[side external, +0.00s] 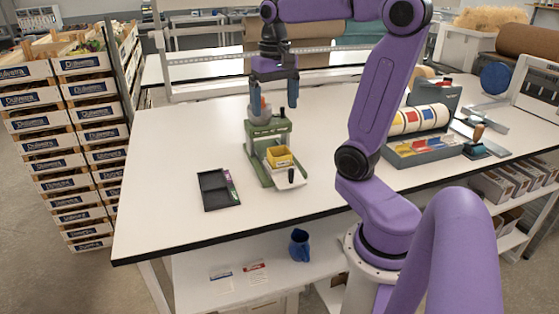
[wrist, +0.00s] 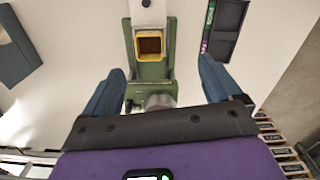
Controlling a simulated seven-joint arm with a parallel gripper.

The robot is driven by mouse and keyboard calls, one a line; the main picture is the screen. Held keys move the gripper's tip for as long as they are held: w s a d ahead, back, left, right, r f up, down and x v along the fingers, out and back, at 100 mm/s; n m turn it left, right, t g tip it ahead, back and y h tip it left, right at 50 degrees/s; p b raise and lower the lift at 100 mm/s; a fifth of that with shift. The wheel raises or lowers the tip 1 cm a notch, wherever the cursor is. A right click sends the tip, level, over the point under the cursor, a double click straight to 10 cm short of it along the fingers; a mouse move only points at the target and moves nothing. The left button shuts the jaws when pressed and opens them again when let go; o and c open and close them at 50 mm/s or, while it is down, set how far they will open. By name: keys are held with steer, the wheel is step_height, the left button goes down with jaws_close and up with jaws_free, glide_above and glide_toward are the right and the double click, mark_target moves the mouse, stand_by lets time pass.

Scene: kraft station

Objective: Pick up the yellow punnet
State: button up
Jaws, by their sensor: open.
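The yellow punnet (side external: 280,157) is a small open-topped square tub. It sits on the bed of a green bench device (side external: 257,163) with a white front plate. In the wrist view the punnet (wrist: 150,46) shows from above, its inside brown, on the green device (wrist: 153,72). My gripper (side external: 262,108) is above the back part of the device in the side view. In the wrist view my gripper (wrist: 163,75) has its two blue fingers wide apart, one on each side of the green device. Nothing is between the fingertips at the punnet, which lies beyond them.
A black tray (side external: 213,190) with a purple and green item lies left of the device. A grey organiser (side external: 425,148) with coloured cards and a rack of tape rolls (side external: 419,119) stand at right. Stacked crates (side external: 82,135) stand beside the table. The table's left part is clear.

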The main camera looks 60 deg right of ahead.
steer(key=d+r+m, duration=0.1)
steer(key=d+m, duration=0.1)
steer(key=d, duration=0.1)
glide_toward(280, 153)
steer(key=a, duration=0.1)
steer(key=s+a+f, duration=0.2)
steer(key=shift+s+a+f, duration=0.1)
steer(key=shift+a+f, duration=0.1)
steer(key=shift+a, duration=0.2)
steer(key=shift+w+d+f, duration=0.1)
steer(key=shift+d+f, duration=0.05)
steer(key=shift+f, duration=1.2)
steer(key=shift+w+d+f, duration=0.1)
steer(key=shift+d+f, duration=0.05)
steer(key=shift+f, duration=1.2)
steer(key=c, duration=1)
steer(key=shift+c, duration=0.2)
